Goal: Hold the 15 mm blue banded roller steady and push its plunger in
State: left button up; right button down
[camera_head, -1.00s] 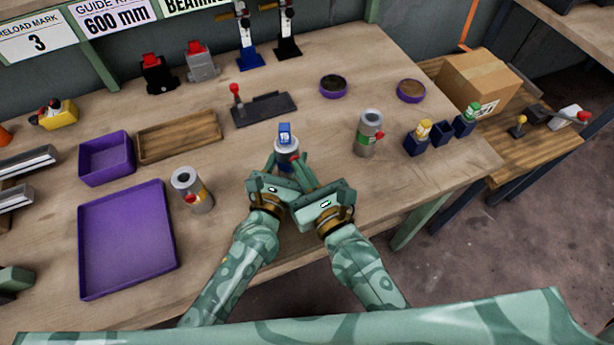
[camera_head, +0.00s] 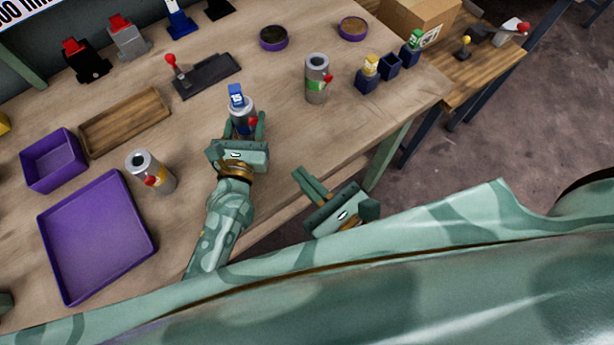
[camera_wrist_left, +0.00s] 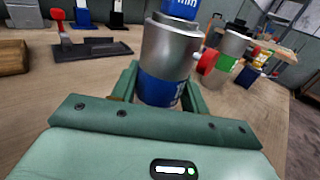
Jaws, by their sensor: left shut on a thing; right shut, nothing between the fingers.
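The blue banded roller (camera_head: 242,110) is a grey metal cylinder standing on the bench, with a blue block marked 15 (camera_head: 237,95) on its top. Its red plunger (camera_head: 253,122) sticks out on the right side; the plunger also shows in the left wrist view (camera_wrist_left: 207,62). My left gripper (camera_head: 246,126) is shut around the roller's lower part, at the blue band (camera_wrist_left: 158,90). My right gripper (camera_head: 304,179) is shut and empty, off to the lower right near the bench's front edge, apart from the roller. I cannot tell how deep the plunger sits.
A green banded roller (camera_head: 317,85) stands to the right and a yellow banded roller (camera_head: 148,172) to the left. Blue holders (camera_head: 390,66) stand at the bench's right. A purple tray (camera_head: 97,238), purple bin (camera_head: 53,160) and wooden tray (camera_head: 125,122) lie left. A red-knobbed lever fixture (camera_head: 207,76) stands behind.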

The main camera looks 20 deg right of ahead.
pick_arm(q)
jog(key=shift+a+f, duration=0.15)
jog(key=shift+f, duration=0.05)
jog(key=o, duration=1.4)
jog(key=shift+c, duration=0.2)
jog(key=shift+w, duration=0.1)
jog(key=shift+r, duration=0.1)
